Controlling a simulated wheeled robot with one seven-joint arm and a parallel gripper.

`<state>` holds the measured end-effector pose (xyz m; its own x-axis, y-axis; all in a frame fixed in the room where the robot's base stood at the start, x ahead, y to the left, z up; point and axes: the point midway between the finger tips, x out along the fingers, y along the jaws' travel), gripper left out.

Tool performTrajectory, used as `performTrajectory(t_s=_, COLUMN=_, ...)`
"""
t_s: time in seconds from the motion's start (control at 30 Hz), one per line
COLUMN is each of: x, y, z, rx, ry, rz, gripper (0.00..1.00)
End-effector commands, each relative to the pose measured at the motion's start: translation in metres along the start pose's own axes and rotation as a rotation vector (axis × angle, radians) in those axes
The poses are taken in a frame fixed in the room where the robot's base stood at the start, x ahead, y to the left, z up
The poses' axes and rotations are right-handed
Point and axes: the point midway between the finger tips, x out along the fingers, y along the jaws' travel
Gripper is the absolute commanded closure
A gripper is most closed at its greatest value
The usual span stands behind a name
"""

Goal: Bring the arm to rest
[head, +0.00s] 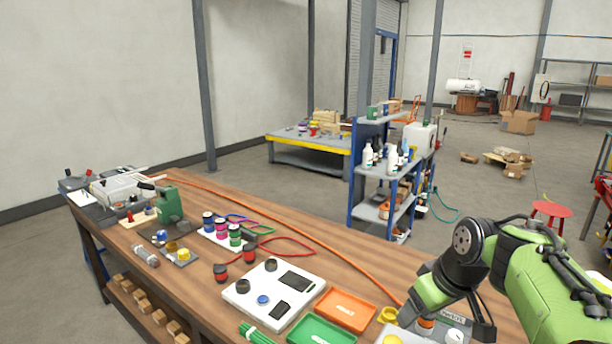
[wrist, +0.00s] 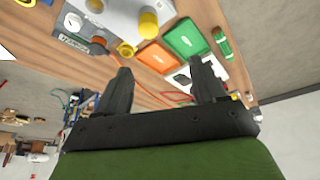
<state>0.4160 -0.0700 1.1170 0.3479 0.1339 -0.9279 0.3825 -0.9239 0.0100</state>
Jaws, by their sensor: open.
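My green arm reaches in from the right side of the head view, over the right end of the wooden workbench (head: 190,262). In the wrist view my gripper (wrist: 160,85) shows two black fingers spread wide apart. It is open, with nothing between the fingers. It is above the bench, and the orange tray (wrist: 153,57) and green tray (wrist: 187,37) show beyond its fingertips. In the head view the fingers are mostly hidden behind the arm's wrist.
A white panel (head: 243,292), the orange tray (head: 346,309) and the green tray (head: 318,332) lie on the bench left of my arm. Yellow caps (head: 388,315) and a grey unit (head: 455,325) are close to my wrist. A blue shelf (head: 357,165) stands behind the bench.

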Motion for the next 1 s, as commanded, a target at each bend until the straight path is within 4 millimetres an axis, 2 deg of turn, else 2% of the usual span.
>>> performTrajectory(t_s=0.03, x=-0.021, y=-0.03, z=0.008, rx=0.019, ry=-0.008, rz=0.036, gripper=0.3)
performTrajectory(t_s=0.1, x=-0.04, y=-0.063, z=0.026, rx=0.069, ry=-0.011, rz=0.079, gripper=0.3)
performTrajectory(t_s=0.2, x=-0.064, y=-0.102, z=0.062, rx=0.148, ry=0.01, rz=0.131, gripper=0.3)
performTrajectory(t_s=0.33, x=-0.08, y=-0.136, z=0.117, rx=0.255, ry=0.058, rz=0.162, gripper=0.3)
performTrajectory(t_s=0.43, x=-0.081, y=-0.149, z=0.151, rx=0.318, ry=0.089, rz=0.163, gripper=0.3)
performTrajectory(t_s=0.53, x=-0.079, y=-0.154, z=0.168, rx=0.353, ry=0.104, rz=0.158, gripper=0.3)
performTrajectory(t_s=1.0, x=-0.077, y=-0.155, z=0.172, rx=0.361, ry=0.106, rz=0.157, gripper=0.3)
